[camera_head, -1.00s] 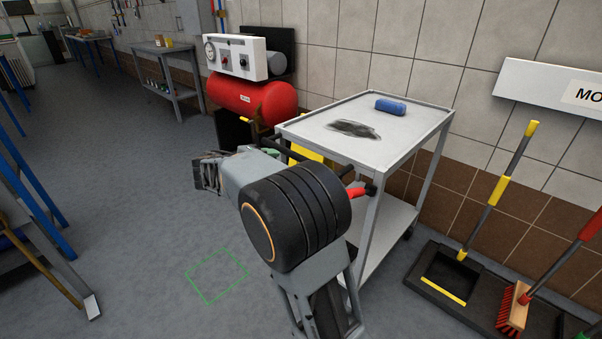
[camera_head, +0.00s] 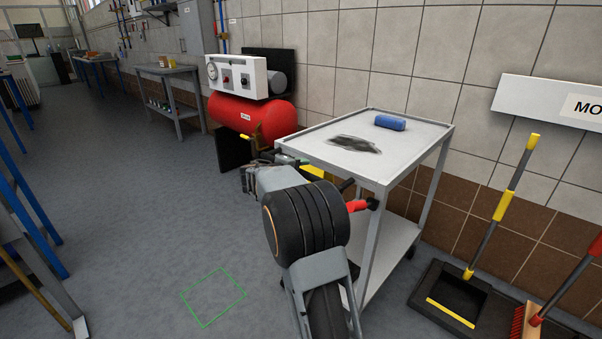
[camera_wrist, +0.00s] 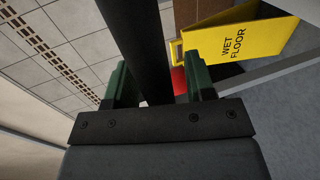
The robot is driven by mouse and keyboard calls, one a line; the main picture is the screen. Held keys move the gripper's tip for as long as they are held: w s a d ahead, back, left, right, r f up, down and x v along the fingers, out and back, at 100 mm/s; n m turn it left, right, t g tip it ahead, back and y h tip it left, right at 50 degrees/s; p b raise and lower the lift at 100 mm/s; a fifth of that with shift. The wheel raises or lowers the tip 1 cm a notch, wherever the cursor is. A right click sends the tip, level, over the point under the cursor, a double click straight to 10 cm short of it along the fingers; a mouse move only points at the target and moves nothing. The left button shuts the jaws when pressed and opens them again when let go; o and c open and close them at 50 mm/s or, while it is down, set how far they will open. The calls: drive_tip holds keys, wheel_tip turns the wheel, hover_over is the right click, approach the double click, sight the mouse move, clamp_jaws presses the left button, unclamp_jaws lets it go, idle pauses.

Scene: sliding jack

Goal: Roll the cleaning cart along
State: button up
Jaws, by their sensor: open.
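The grey metal cleaning cart (camera_head: 408,162) stands beside the tiled wall in the head view. Its black push handle ends in a red grip (camera_head: 357,206) at the near corner; my arm hides much of the handle. A blue roll (camera_head: 390,122) and a dark smear (camera_head: 355,144) are on its top. In the wrist view, my gripper (camera_wrist: 158,88) is open, its green fingers on either side of a black bar (camera_wrist: 147,45), apparently the handle. I cannot tell whether they touch it. The gripper is mostly hidden in the head view.
A green square (camera_head: 213,297) is marked on the floor at front left. A red compressor (camera_head: 252,115) stands behind the cart. A yellow wet floor sign (camera_wrist: 243,50) is close by. A black tray (camera_head: 460,300) with cleaning tools lies at right. Open floor is on the left.

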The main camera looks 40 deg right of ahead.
drive_tip(key=shift+d, duration=0.25)
drive_tip(key=shift+c, duration=0.3)
clamp_jaws()
drive_tip(key=shift+a+f, duration=0.1)
